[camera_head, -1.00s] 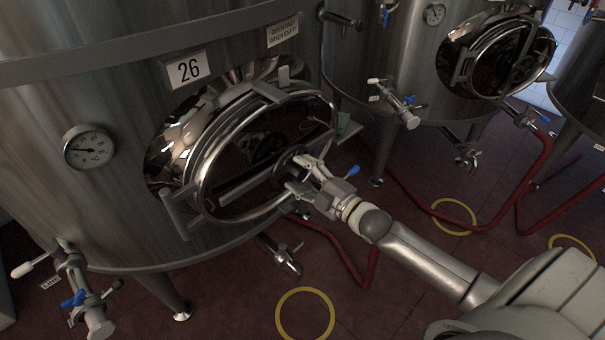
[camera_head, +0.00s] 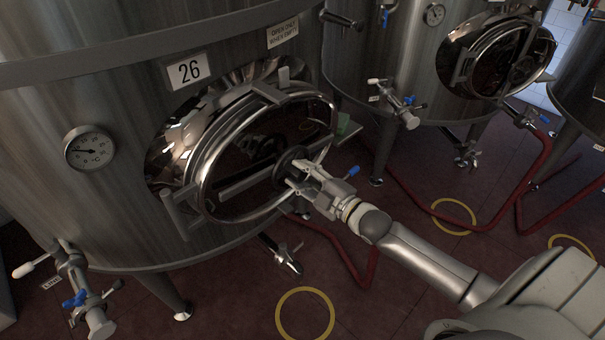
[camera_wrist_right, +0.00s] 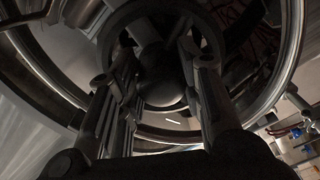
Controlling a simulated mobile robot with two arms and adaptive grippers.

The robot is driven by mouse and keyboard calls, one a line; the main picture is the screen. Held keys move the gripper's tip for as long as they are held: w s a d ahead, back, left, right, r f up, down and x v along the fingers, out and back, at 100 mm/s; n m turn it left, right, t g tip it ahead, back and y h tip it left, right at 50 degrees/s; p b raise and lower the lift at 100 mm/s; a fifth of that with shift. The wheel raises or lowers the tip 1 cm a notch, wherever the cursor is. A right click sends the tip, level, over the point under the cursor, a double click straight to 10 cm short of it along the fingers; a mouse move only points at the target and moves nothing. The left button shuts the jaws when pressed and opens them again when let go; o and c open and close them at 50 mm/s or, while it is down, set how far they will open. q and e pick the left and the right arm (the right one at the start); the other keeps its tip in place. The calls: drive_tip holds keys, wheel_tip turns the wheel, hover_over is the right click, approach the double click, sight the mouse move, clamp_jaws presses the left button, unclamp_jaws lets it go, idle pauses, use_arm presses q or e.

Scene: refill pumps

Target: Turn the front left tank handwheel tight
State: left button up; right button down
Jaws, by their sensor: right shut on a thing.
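The front left tank (camera_head: 120,130) carries a "26" plate and an oval manway door (camera_head: 205,180) with a shiny rim. The fingers hide part of the wheel. My left gripper is not in view.
A dial thermometer (camera_head: 90,149) and a valve with a blue lever (camera_head: 75,298) are at the tank's left. An outlet pipe (camera_head: 283,258) juts out below the door. A red hose (camera_head: 345,262) lies on the floor. Another tank (camera_head: 400,60) stands behind.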

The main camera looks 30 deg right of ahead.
drive_tip(key=m+p, duration=0.1)
drive_tip(key=m, duration=0.3)
drive_tip(key=m+p, duration=0.1)
drive_tip(key=m, duration=0.3)
drive_tip(key=shift+a+m, duration=0.1)
drive_tip(key=shift+m, duration=0.3)
drive_tip(key=m+p, duration=0.1)
drive_tip(key=m, duration=0.2)
drive_tip(key=shift+f+m, duration=0.15)
drive_tip(key=shift+m, duration=0.15)
drive_tip(key=shift+s+a+m, duration=0.1)
drive_tip(key=shift+a+m, duration=0.05)
drive_tip(key=shift+m, duration=1.85)
drive_tip(key=c, duration=1)
unclamp_jaws()
